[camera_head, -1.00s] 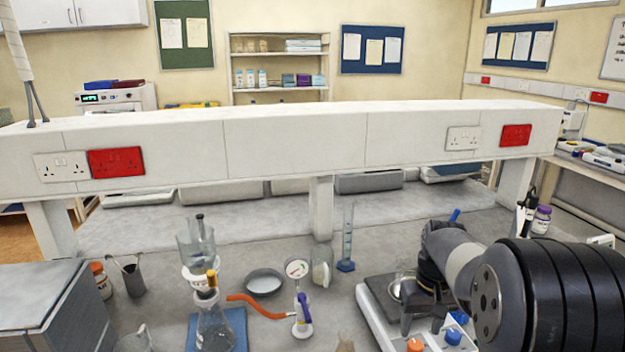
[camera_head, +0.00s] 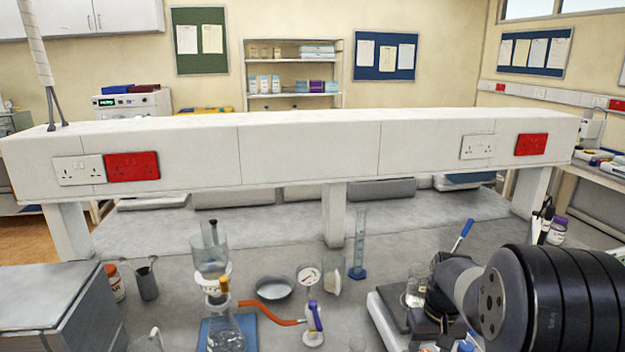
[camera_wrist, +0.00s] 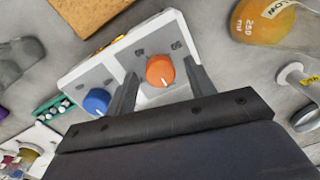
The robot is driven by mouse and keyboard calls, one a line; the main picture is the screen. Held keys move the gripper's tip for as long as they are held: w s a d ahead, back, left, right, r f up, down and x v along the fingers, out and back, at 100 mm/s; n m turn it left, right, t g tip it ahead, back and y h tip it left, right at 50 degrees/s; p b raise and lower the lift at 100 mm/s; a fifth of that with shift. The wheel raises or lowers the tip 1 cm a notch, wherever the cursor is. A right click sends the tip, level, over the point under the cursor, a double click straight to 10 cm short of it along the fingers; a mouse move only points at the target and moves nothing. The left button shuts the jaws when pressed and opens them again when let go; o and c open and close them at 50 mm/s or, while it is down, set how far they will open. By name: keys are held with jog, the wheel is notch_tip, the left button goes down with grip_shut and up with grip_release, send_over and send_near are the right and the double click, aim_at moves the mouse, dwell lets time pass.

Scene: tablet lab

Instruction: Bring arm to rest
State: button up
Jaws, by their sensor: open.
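My arm comes in from the right in the head view, its dark wrist part bent down over the hotplate (camera_head: 383,322). My gripper (camera_wrist: 160,72) shows in the wrist view with its two dark fingers apart and nothing between them that it holds. Beyond the fingers is the hotplate's control panel with an orange knob (camera_wrist: 160,70) and a blue knob (camera_wrist: 97,102). The orange knob shows between the fingers; I cannot tell how far below them it is. In the head view my arm hides much of the hotplate. A glass beaker (camera_head: 415,292) stands at the hotplate.
A filter flask (camera_head: 226,335) with a funnel stands on a blue mat, an orange hose (camera_head: 265,312) running to a gauge (camera_head: 308,276). A dish (camera_head: 274,289) and a measuring cylinder (camera_head: 359,255) stand behind. A white socket beam (camera_head: 300,150) spans the bench. A grey box (camera_head: 60,310) is at left.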

notch_tip(320, 180, up, 11)
notch_tip(320, 180, down, 11)
jog(key=shift+r, duration=0.1)
jog(key=shift+f, duration=0.25)
jog(key=m, duration=1.1)
jog(key=shift+m+b, duration=0.35)
jog(key=shift+m, duration=0.05)
jog(key=m, duration=0.3)
jog(key=shift+m, duration=0.4)
jog(key=shift+r+m+t, duration=0.3)
jog(key=shift+r, duration=0.1)
jog(key=shift+s+r+b, duration=0.15)
jog(key=shift+r+b, duration=0.15)
jog(key=shift+r, duration=2.55)
